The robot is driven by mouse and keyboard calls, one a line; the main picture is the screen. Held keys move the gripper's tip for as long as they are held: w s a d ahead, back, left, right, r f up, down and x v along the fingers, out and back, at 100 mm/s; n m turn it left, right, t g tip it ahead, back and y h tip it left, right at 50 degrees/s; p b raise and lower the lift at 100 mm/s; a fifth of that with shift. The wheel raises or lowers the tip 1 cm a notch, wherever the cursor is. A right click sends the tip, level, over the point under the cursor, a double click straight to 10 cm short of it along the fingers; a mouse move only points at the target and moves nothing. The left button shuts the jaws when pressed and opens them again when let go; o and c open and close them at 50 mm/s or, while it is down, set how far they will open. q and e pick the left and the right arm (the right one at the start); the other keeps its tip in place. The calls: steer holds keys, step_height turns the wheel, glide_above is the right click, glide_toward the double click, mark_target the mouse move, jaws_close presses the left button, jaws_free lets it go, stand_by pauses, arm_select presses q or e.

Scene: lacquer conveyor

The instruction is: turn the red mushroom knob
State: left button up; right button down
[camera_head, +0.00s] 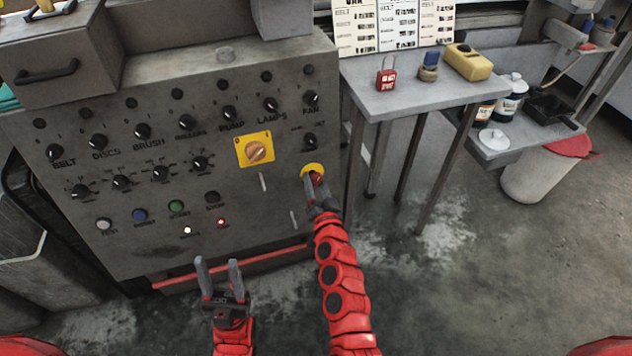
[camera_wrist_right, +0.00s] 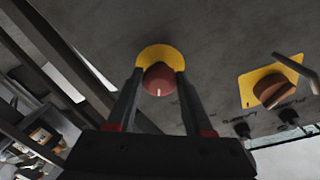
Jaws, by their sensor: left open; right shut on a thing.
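The red mushroom knob (camera_head: 317,179) sits on a yellow round plate (camera_head: 311,168) at the lower right of the grey control panel. In the right wrist view the knob (camera_wrist_right: 159,78) shows a small pale mark on its face, with the yellow plate (camera_wrist_right: 160,54) around it. My right gripper (camera_head: 317,188) is shut on the knob, one finger on each side of it. My left gripper (camera_head: 217,269) is open and empty, low in front of the panel with its fingers pointing up.
An orange rotary switch (camera_head: 256,151) on a yellow square is up and left of the knob. Several black knobs and coloured buttons fill the panel (camera_head: 235,205). A small grey table (camera_head: 405,98) holding a red padlock (camera_head: 387,77) stands to the right.

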stand_by(0.5)
steer(key=shift+c, duration=1.5)
jaws_free()
steer(key=shift+s, duration=0.1)
steer(key=p+v, duration=0.2)
steer(key=v, duration=1.5)
steer(key=shift+s, duration=0.15)
